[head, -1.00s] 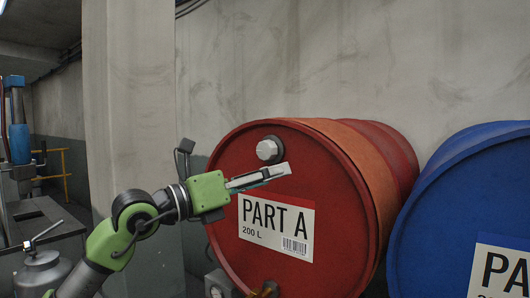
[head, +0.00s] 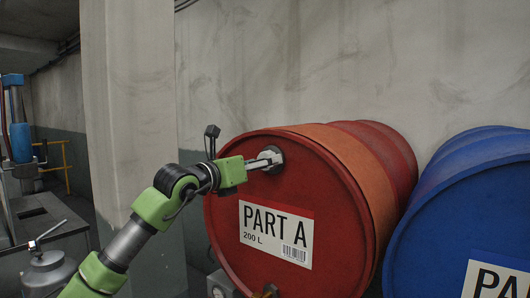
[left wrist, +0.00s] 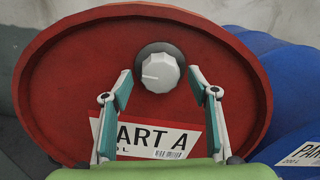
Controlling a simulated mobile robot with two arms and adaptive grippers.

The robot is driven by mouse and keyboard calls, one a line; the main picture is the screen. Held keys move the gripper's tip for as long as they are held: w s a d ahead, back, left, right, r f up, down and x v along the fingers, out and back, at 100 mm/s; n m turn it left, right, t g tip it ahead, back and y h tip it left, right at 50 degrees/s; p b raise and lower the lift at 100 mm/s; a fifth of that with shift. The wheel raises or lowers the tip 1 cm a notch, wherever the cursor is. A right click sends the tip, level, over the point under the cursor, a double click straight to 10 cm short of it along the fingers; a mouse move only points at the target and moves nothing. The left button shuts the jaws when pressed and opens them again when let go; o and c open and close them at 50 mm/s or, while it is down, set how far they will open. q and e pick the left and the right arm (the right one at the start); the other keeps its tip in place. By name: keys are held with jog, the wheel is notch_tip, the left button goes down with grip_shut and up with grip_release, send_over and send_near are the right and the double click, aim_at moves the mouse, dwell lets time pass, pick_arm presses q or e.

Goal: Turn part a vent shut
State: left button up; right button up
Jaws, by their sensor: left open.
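The part A drum (head: 232,205) is red, lies on its side and carries a white "PART A 200 L" label (head: 276,229). Its vent is a pale faceted knob (left wrist: 158,72) on a dark round base, high on the drum's end face. In the head view the vent (head: 270,158) is partly covered by my left gripper (head: 265,161), which reaches it from the left. In the left wrist view my open left gripper (left wrist: 160,85) has one finger on each side, just below the knob, with gaps visible. A thin dark line marks the knob's left side. My right gripper is not in view.
A blue drum (head: 450,215) with a similar label lies close to the right of the red one. A concrete pillar (head: 130,110) stands at left. A grey lidded vessel (head: 45,272) and a bench with blue equipment (head: 18,125) are farther left. A tap (head: 268,291) sits low on the red drum.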

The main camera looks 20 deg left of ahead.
pick_arm(q)
jog(key=shift+p+x, duration=0.3)
jog(key=shift+x, duration=0.7)
jog(key=c, duration=1.1)
